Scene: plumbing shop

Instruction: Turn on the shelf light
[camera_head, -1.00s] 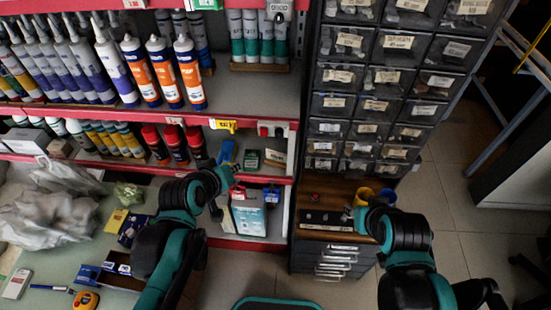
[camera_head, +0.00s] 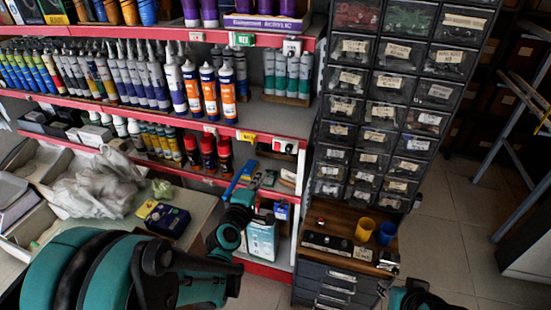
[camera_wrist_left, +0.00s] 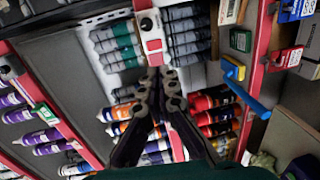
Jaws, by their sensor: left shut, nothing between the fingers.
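A small white and red switch box with a black round knob (camera_wrist_left: 150,25) sits on a red shelf edge in the left wrist view. It looks like the box on the middle shelf edge (camera_head: 285,147) in the head view. A similar small box (camera_head: 292,46) is on the upper edge; I cannot tell if it is a switch. My left gripper (camera_wrist_left: 157,76) is shut and empty, its tips just below the box; the gap is unclear. In the head view my left gripper (camera_head: 256,180) is small, before the shelves. My right arm shows at the bottom; its fingers are unclear.
Orange and white tubes (camera_head: 208,90) stand on the middle shelf, red-capped cans (camera_head: 207,152) below. A blue-handled tool (camera_wrist_left: 248,95) lies near the gripper. Yellow and blue cups (camera_head: 365,229) stand on the drawer cabinet (camera_head: 335,282).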

